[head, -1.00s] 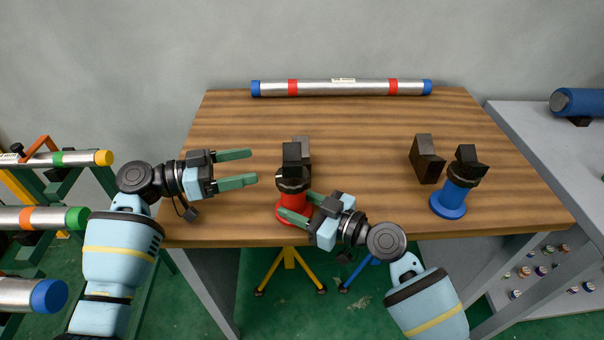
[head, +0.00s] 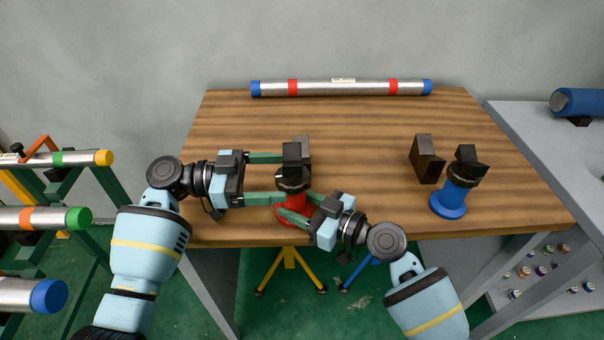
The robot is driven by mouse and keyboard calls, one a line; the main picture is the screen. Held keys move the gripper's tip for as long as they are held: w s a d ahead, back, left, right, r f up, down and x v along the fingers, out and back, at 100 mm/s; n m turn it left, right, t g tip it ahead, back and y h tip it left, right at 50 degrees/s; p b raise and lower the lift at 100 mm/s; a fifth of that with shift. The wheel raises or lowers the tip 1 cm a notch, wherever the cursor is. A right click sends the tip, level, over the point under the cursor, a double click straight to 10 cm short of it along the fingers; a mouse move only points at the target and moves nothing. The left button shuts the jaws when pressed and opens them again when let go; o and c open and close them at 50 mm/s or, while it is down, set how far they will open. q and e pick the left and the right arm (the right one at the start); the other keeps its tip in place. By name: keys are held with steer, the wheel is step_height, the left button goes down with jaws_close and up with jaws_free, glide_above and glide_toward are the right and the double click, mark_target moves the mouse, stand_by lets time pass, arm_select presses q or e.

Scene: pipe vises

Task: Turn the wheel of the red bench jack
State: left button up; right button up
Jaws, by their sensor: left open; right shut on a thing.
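The red bench jack (head: 292,213) stands near the front edge of the wooden table, with a black block-shaped top (head: 292,154) and a dark ring, likely its wheel (head: 292,184), below that. My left gripper (head: 283,178) is open, its green fingers pointing right; one passes behind the jack's upper part and the other reaches its front left side near the wheel. Contact cannot be told. My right gripper (head: 297,208) is shut on the red jack's body from the front right. The fingers hide part of the jack.
A blue bench jack (head: 450,201) stands on the right of the table (head: 360,215), beside a dark block (head: 426,159). A silver pipe (head: 340,88) with red bands and blue ends lies along the back. A rack with pipes (head: 50,218) stands at left. The table's middle is clear.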

mark_target(306, 169)
arm_select(q)
steer(key=d, duration=0.5)
steer(key=shift+d, duration=0.4)
steer(key=c, duration=1)
steer(key=shift+t, duration=0.5)
steer(key=n+t, duration=0.2)
steer(key=t, duration=0.1)
steer(key=n+t+y, duration=0.1)
steer(key=shift+w+f+n+t, duration=0.1)
steer(key=shift+w+n+t, duration=0.15)
steer(key=shift+n+t, duration=0.15)
steer(key=shift+w+a+n+t+y, duration=0.15)
steer(key=shift+n+t+y, duration=0.7)
steer(key=shift+t, duration=0.45)
steer(key=shift+w+a+n+t+y, duration=0.15)
steer(key=shift+n+t+y, duration=0.4)
steer(key=shift+n+t, duration=0.65)
steer(key=shift+t, duration=0.4)
